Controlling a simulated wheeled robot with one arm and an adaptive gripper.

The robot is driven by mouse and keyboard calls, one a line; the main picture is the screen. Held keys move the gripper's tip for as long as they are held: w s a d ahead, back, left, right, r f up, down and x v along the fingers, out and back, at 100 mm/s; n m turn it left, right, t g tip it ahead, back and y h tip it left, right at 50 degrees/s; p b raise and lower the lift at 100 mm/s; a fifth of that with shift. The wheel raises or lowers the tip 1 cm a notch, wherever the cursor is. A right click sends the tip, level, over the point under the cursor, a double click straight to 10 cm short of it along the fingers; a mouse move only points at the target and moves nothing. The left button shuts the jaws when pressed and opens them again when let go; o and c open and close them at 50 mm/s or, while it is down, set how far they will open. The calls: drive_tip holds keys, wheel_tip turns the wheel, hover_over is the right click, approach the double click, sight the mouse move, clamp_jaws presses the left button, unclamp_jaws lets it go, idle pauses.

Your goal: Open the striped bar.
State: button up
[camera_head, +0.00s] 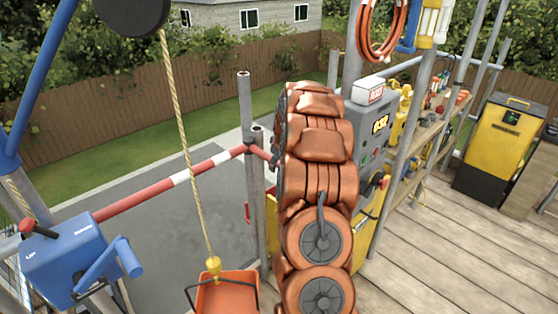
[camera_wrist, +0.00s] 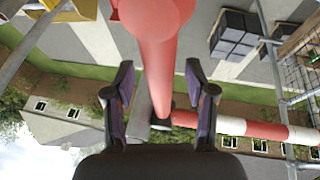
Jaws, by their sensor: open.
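The striped bar (camera_head: 170,183) is red and white. In the head view it runs level from the left, near a blue winch box, to the grey posts in the middle. It is closed across the gap. A short red part shows right of the posts, partly behind my arm. In the wrist view the striped bar (camera_wrist: 240,127) runs to the right from a dark joint. A red rod (camera_wrist: 157,50) with a rounded end passes between the fingers of my gripper (camera_wrist: 159,75). The gripper is open, with a finger apart on each side. The head view hides my gripper behind my arm.
The blue winch box (camera_head: 75,262) with a crank stands at left. A rope (camera_head: 183,130) holds an orange bucket (camera_head: 226,292). A grey control panel (camera_head: 372,125) and shelves are at right, by a yellow cabinet (camera_head: 497,147). The plank floor (camera_head: 440,240) is mostly clear.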

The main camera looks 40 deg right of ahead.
drive_tip(key=shift+c, duration=0.4)
clamp_jaws()
